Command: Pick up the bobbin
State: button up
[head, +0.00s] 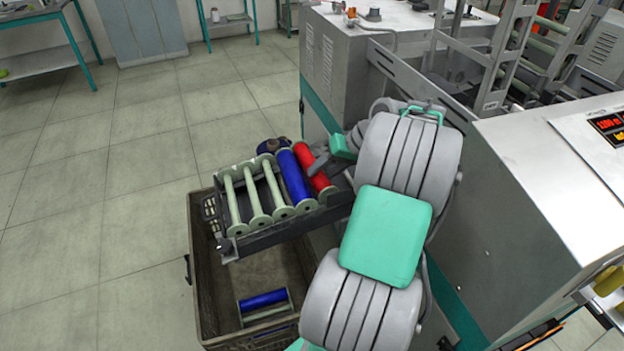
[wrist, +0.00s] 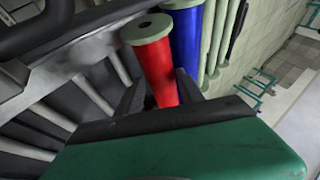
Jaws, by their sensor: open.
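Several bobbins lie side by side in a dark rack (head: 290,228). A red-wound bobbin (head: 314,169) is at the right end, with a blue-wound bobbin (head: 293,175) beside it and pale empty bobbins (head: 257,205) to the left. In the wrist view the red bobbin (wrist: 155,70) lies in front of my gripper (wrist: 158,85), its pale green flange at the far end. My gripper's dark fingers are open, one on each side of the red bobbin. Whether they touch it I cannot tell. In the head view my arm hides part of the rack's right side.
Below the rack stands a deep grey-brown crate (head: 204,290), with another blue bobbin (head: 263,300) at its bottom. A grey machine (head: 530,190) stands close on the right of my arm. The tiled floor (head: 90,220) at left is clear.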

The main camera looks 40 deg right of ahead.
jog(key=shift+x, duration=0.8)
jog(key=shift+r, duration=0.2)
grip_shut()
